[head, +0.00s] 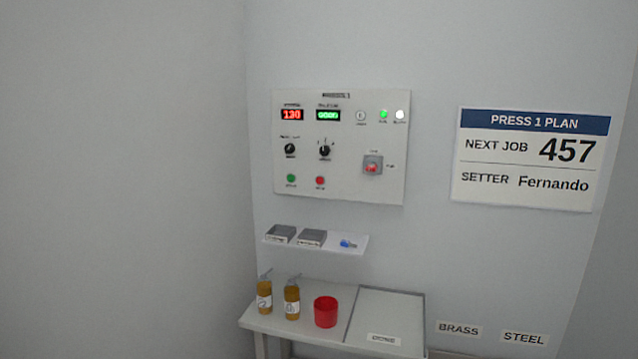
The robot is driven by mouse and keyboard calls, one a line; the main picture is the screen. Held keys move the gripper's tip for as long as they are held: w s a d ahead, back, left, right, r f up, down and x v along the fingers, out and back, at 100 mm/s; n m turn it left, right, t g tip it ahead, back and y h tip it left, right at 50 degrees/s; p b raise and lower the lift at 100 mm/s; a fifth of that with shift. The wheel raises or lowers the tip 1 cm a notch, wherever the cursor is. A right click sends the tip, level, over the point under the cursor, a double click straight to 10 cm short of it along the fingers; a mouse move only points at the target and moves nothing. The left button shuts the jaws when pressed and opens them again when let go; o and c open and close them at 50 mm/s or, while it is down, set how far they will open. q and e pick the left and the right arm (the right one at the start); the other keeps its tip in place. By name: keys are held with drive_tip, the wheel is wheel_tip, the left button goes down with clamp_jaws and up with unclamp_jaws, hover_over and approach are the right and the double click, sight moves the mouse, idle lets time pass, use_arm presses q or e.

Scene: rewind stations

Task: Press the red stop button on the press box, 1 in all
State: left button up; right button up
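The press box (340,190) is a pale panel on the back wall in the head view. A small round red button (320,181) sits at its lower middle, to the right of a green button (291,178). The labels under both are too small to read surely. A red switch (371,168) on a grey plate sits at the panel's right. A red display (292,115) reads about 130, and a green display (328,115) is beside it. Neither of my grippers shows in the head view.
A plan sign (530,158) hangs at right.

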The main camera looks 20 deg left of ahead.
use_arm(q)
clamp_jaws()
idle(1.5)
